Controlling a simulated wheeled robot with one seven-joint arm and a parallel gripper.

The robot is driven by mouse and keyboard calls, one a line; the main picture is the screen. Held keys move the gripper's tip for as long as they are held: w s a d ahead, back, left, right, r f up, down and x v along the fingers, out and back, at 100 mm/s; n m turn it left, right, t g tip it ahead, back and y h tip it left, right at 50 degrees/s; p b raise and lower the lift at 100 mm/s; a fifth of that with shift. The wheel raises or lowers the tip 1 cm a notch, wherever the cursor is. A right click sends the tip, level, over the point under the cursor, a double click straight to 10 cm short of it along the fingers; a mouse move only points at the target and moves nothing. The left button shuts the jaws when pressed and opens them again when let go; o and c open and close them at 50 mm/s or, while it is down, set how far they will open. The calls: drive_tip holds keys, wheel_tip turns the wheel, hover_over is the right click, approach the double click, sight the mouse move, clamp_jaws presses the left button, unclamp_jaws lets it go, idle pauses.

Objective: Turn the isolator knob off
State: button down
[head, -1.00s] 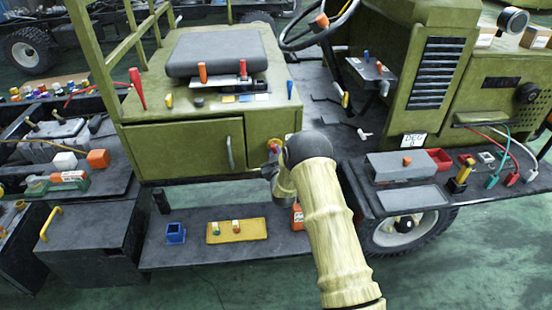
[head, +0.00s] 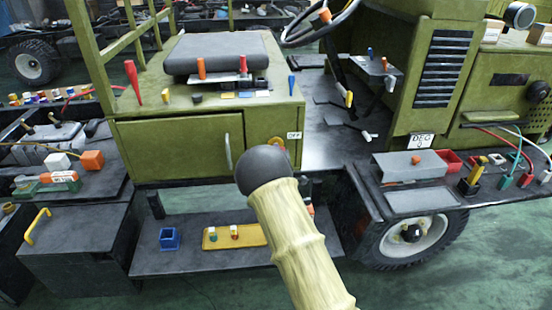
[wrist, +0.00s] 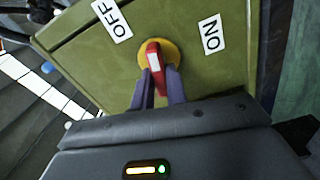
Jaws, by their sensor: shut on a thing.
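The isolator knob (wrist: 154,55) is a red handle with a white mark on a yellow round plate (wrist: 171,50) on the green panel. In the wrist view the handle points nearly straight up, tilted slightly left, between the OFF label (wrist: 112,18) and the ON label (wrist: 212,33). My gripper (wrist: 160,77) is shut on the knob, one finger on each side. In the head view the OFF label (head: 293,135) shows on the cabinet edge. A sliver of the yellow plate (head: 277,143) shows there; my arm hides the gripper and most of the knob.
The green cabinet (head: 180,150) stands beside the knob, with a seat cushion (head: 220,52) and small levers on top. A dark shelf (head: 195,265) with a blue box (head: 169,239) and yellow tray (head: 263,236) lies below. A wheel (head: 410,240) is at right.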

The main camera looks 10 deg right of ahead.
drive_tip(key=shift+f+n+b, duration=0.1)
drive_tip(key=shift+n+b, duration=0.45)
drive_tip(key=shift+n, duration=0.55)
drive_tip(key=c, duration=1.4)
unclamp_jaws()
drive_tip(key=s+b, duration=0.1)
drive_tip(key=s, duration=1.6)
drive_tip(key=shift+s, duration=0.2)
